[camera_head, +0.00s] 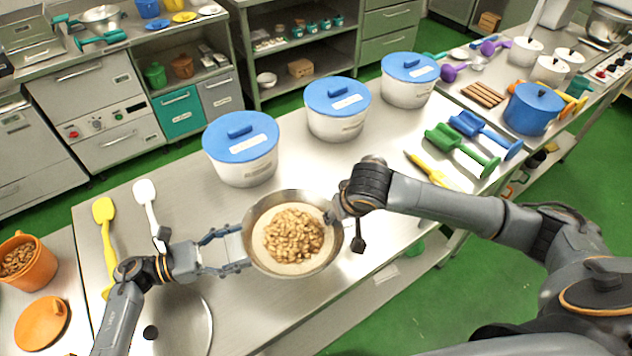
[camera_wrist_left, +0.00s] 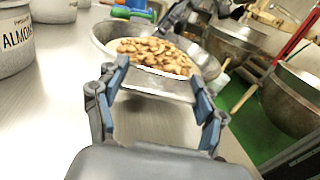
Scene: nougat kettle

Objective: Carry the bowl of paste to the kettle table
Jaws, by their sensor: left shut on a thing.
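The wide metal bowl (camera_head: 290,196) is over the near part of the steel table. It holds cream paste (camera_head: 285,267) with a heap of brown nuts (camera_head: 293,234) on top, and looks about level. My left gripper (camera_head: 244,248) is shut on its left rim; the bowl also shows ahead of the fingers in the wrist view (camera_wrist_left: 195,55). My right gripper (camera_head: 343,215) is at the opposite rim; its fingers are mostly hidden by its wrist. Large round kettles (camera_wrist_left: 292,103) stand beyond at the right in the wrist view.
White tubs with blue lids (camera_head: 240,150) line the table's far edge. A yellow spatula (camera_head: 105,225) and a white spatula (camera_head: 148,205) lie at left. Green scoops (camera_head: 460,150) and a blue pot (camera_head: 533,108) are at right. Green floor (camera_head: 430,300) is open in front.

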